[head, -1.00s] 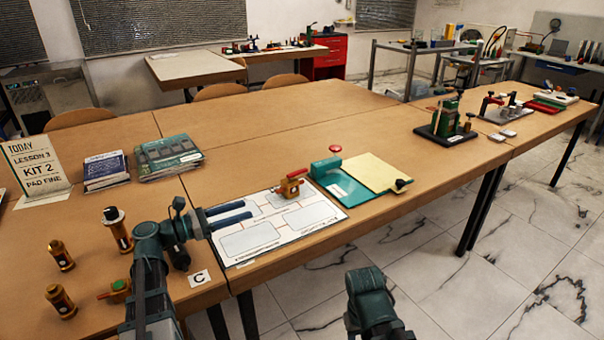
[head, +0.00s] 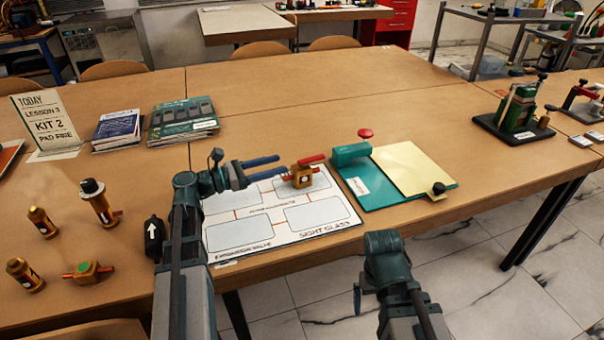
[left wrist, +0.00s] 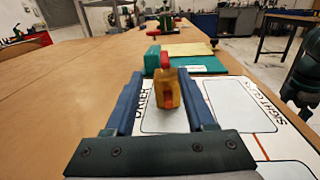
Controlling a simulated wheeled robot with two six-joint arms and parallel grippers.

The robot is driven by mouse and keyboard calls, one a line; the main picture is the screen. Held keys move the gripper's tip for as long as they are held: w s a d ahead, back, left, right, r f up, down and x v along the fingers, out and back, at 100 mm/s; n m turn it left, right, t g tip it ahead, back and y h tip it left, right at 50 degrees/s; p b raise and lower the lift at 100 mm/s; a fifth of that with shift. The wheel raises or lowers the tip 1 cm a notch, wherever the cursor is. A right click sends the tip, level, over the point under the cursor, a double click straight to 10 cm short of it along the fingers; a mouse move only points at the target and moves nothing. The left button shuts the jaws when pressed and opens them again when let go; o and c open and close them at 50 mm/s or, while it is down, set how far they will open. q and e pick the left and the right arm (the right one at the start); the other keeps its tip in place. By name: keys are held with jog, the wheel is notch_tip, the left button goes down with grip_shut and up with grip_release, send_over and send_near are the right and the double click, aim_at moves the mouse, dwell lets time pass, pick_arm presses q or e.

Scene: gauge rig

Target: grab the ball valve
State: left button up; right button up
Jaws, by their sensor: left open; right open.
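The ball valve (head: 301,177) is a brass body with a red lever, resting on the white printed mat (head: 347,212) near its back edge. In the left wrist view the valve (left wrist: 169,97) stands upright between the blue fingers, its red part on top. My left gripper (head: 281,164) is open, with its fingertips close to the valve's left side in the head view. I cannot tell whether either finger touches it. My right arm (head: 386,262) is low in front of the table edge, and its fingers do not show.
A teal board (head: 404,178) with a yellow pad lies right of the mat. Brass fittings (head: 100,203) and another small brass valve (head: 88,273) stand at left. The table's middle back is clear.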

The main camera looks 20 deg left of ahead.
aim_at(309, 158)
pick_arm(q)
jog(key=x, duration=0.5)
jog(key=shift+s+d+x, duration=0.15)
jog(key=shift+x, duration=1.2)
jog(key=shift+s+d+x, duration=0.1)
jog(key=shift+s+x, duration=0.1)
jog(key=shift+x, duration=1.15)
jog(key=shift+f, duration=0.15)
grip_shut()
